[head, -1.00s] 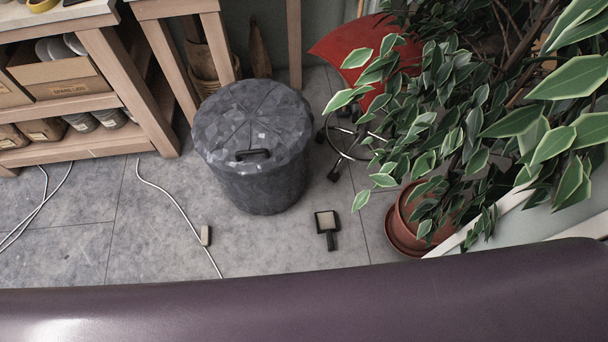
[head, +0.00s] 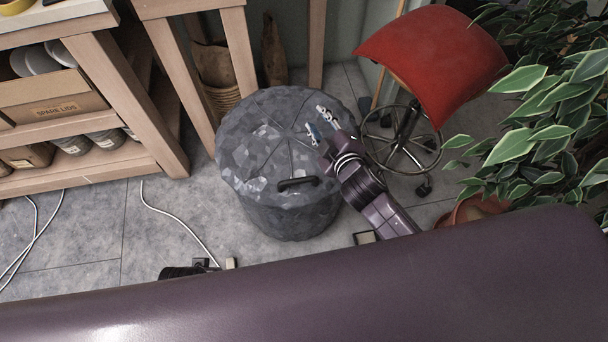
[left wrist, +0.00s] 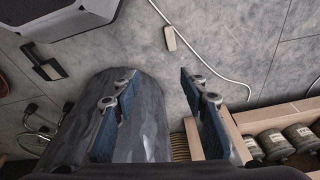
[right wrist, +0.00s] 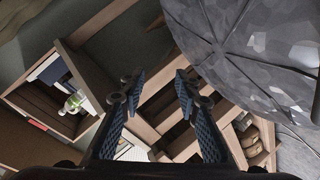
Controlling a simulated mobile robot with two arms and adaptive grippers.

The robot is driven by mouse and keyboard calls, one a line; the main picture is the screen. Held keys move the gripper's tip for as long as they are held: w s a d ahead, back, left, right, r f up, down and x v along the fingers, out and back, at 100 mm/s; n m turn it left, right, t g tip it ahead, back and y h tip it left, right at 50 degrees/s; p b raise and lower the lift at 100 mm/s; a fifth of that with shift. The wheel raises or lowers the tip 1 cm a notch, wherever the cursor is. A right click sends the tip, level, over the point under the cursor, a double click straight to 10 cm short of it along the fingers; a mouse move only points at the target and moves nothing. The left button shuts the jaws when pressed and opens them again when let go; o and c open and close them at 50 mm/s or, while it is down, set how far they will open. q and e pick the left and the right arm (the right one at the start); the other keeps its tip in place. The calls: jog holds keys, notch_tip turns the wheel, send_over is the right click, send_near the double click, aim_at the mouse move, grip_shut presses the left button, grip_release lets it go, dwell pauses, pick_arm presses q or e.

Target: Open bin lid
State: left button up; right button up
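The grey faceted bin (head: 290,222) stands on the floor in the middle of the head view. Its round lid (head: 255,140) lies closed on top, with a dark handle (head: 298,183) at the near side. My right gripper (head: 318,122) is over or beside the lid's right part, fingers apart and empty. In the right wrist view the lid (right wrist: 265,45) is at upper right, and the open fingers (right wrist: 160,77) are beside it; the handle is not visible there. My left gripper (left wrist: 157,82) is open and empty, with the bin's side (left wrist: 145,125) behind its fingers.
A wooden shelf (head: 130,110) stands left of the bin. A red-seated stool (head: 435,65) and a leafy plant (head: 545,145) are at right. A white cable (head: 180,220) lies on the floor. The near floor between shelf and bin is mostly clear.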

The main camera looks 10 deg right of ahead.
jog(key=w+a+r+n+t+y, duration=0.35)
jog(key=a+r+n+y, duration=0.25)
jog(key=a+r+n, duration=0.3)
jog(key=s+a+r+n+g+y+b, duration=0.25)
jog(key=a+r+n+g+y, duration=0.35)
jog(key=a+n, duration=0.4)
jog(key=s+a+f+n+g+y, duration=0.25)
jog(key=s+n+g, duration=0.45)
jog(key=n, duration=0.5)
jog(key=n+g+h+b, duration=0.1)
jog(key=n+g+h, duration=0.6)
jog(key=n+h, duration=0.45)
send_over(304, 174)
jog(key=s+d, duration=0.2)
notch_tip(304, 174, down, 16)
pick_arm(q)
notch_tip(304, 174, down, 11)
jog(key=s, duration=0.2)
jog(key=shift+a, duration=0.2)
pick_arm(e)
jog(key=shift+m+t, duration=0.25)
jog(key=shift+m, duration=0.2)
jog(key=x, duration=0.6)
jog(key=shift+a+f, duration=0.1)
jog(key=shift+f, duration=0.25)
